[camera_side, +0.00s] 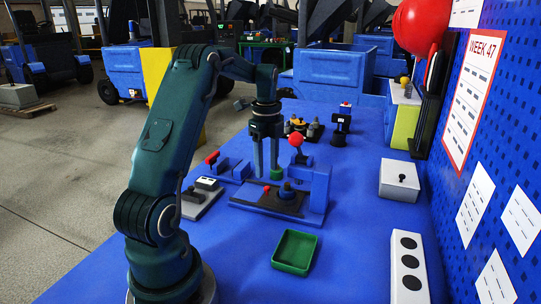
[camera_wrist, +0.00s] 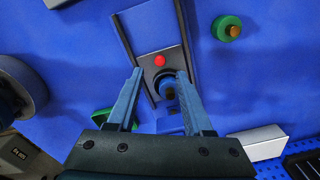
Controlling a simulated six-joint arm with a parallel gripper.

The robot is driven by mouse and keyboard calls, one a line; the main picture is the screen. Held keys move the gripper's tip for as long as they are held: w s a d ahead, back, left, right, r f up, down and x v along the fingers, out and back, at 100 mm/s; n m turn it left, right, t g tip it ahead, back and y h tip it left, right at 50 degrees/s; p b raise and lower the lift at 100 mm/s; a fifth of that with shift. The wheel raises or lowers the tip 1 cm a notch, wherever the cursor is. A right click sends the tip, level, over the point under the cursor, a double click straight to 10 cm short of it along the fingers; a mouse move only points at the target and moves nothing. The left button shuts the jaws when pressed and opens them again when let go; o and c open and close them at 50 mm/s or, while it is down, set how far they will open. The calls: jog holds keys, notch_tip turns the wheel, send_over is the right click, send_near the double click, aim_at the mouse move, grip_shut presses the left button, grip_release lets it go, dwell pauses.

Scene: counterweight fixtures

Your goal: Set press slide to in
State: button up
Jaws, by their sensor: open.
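What looks like the press slide is a blue fixture (camera_side: 318,193) with a dark plate (camera_side: 268,198) in a channel and a round dark blue knob (camera_side: 287,190) on it. My gripper (camera_side: 267,174) points down above the fixture, open and empty. In the wrist view, my gripper (camera_wrist: 160,72) has its fingers on either side of the plate and knob; whether they touch is unclear.
A green round knob (camera_wrist: 226,28) stands beside the fixture. A red ball (camera_side: 295,140) rises behind it. A green tray (camera_side: 294,252) is in front, a grey box with a lever (camera_side: 200,199) to the left, a white box (camera_side: 399,180) to the right. Blue table between is clear.

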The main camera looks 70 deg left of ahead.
aim_at(267, 187)
jog(key=shift+w+f+n, duration=0.15)
jog(key=shift+w+n, duration=0.25)
jog(key=shift+n, duration=0.1)
jog(key=shift+w+d+f+n+t, duration=0.25)
jog(key=shift+w+d+n+t, duration=0.15)
jog(key=shift+n+t, duration=0.3)
jog(key=shift+d+f+n+t+h, duration=0.1)
jog(key=shift+d+n+t+h, duration=0.1)
jog(key=shift+n, duration=0.4)
jog(key=shift+d+n+t+h, duration=0.1)
jog(key=shift+n+h, duration=0.1)
jog(key=shift+n, duration=0.4)
jog(key=shift+s+n+t, duration=0.2)
jog(key=shift+n+t, duration=0.2)
jog(key=shift+n, duration=0.8)
jog(key=s+n, duration=0.1)
jog(key=n, duration=0.1)
jog(key=s+n+t, duration=0.1)
jog(key=n, duration=0.1)
jog(key=s+a+n, duration=0.1)
jog(key=n, duration=0.1)
jog(key=shift+s+r+t+y, duration=0.2)
jog(key=shift+s+t+y, duration=0.1)
jog(key=shift+s+y, duration=0.1)
jog(key=shift+a, duration=0.2)
jog(key=shift+x, duration=2.4)
jog(key=shift+c, duration=0.3)
